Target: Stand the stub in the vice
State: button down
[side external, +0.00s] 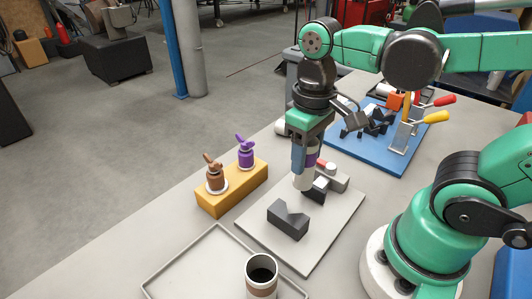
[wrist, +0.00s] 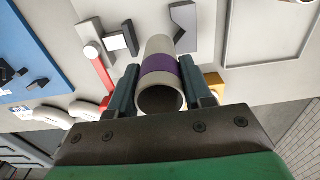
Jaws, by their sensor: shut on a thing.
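My gripper (side external: 305,155) is shut on the stub, a pale hollow tube with a purple band, which also shows in the wrist view (wrist: 158,87). The stub's pale lower end (side external: 303,183) points down over the vice. The vice stands on a light grey plate (side external: 280,247). Its dark notched jaw (side external: 288,220) is nearer the camera, and its other jaw with a pale face (side external: 318,190) is farther back. In the wrist view, the stub's far end appears between the notched jaw (wrist: 183,22) and the pale-faced jaw (wrist: 120,40). Whether it sits above or between them is unclear.
A yellow block (side external: 232,190) holds a brown-topped (side external: 215,177) and a purple-topped (side external: 245,153) item, left of the plate. A cup of dark liquid (side external: 261,277) stands in a shallow tray (side external: 180,260) in front. A blue board (side external: 365,158) with clamps lies behind.

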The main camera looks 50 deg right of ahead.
aim_at(302, 189)
jog(key=shift+f, duration=3.75)
jog(key=shift+f, duration=0.1)
jog(key=shift+c, duration=1.8)
grip_release()
notch_tip(302, 189, up, 12)
jog(key=shift+f, duration=0.1)
jog(key=w+d+f+t, duration=0.1)
jog(key=w+f+t, duration=0.2)
jog(key=w+t, duration=0.2)
jog(key=shift+w+f+t, duration=0.25)
jog(key=shift+w+t, duration=0.1)
jog(key=shift+t, duration=0.75)
jog(key=shift+d, duration=0.1)
